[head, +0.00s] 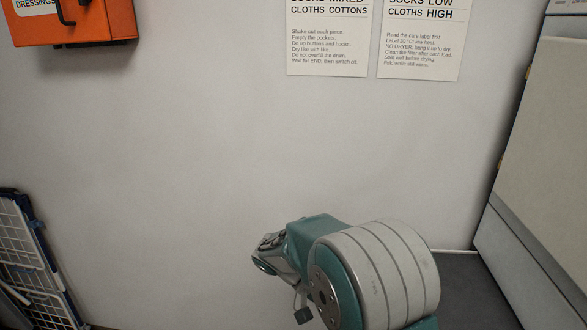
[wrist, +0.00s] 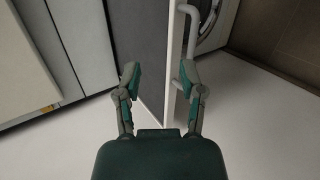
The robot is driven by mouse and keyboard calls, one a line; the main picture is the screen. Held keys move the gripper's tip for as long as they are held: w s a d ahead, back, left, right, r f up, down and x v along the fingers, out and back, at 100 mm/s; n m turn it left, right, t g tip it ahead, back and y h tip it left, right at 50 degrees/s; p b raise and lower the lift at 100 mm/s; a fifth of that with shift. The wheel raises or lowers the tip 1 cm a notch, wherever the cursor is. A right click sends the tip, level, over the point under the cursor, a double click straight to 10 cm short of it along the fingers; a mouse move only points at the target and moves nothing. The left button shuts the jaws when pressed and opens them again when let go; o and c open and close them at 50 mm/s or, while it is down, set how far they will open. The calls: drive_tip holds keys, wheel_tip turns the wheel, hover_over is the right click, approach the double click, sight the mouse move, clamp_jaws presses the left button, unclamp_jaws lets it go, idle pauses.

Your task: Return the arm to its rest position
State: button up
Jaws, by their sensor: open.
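My gripper (wrist: 160,85) is open in the wrist view, its two green and grey fingers spread wide with nothing held between them. A pale narrow panel edge (wrist: 172,60) with a light bar handle (wrist: 191,30) shows beyond the fingers. I cannot tell how far it is from the right finger. In the head view my arm (head: 375,275), grey and green, is folded at the lower middle in front of the wall. The fingers cannot be made out clearly there.
A pale wall (head: 190,150) carries two printed notices (head: 328,45) and an orange box (head: 75,22). A folded drying rack (head: 35,260) stands at lower left. A large pale cabinet (head: 550,140) stands close on the right. Part of a round machine door (wrist: 212,20) shows in the wrist view.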

drive_tip(key=s+d+r+t+y, duration=0.2)
drive_tip(key=s+r+t+y, duration=0.2)
drive_tip(key=s, duration=0.5)
drive_tip(key=s+d+r+n+t+y, duration=0.1)
drive_tip(key=s+r+t+y, duration=0.3)
drive_tip(key=s+r, duration=0.5)
drive_tip(key=shift+s+d+y, duration=0.45)
drive_tip(key=shift+d+y, duration=0.3)
drive_tip(key=shift+y, duration=0.55)
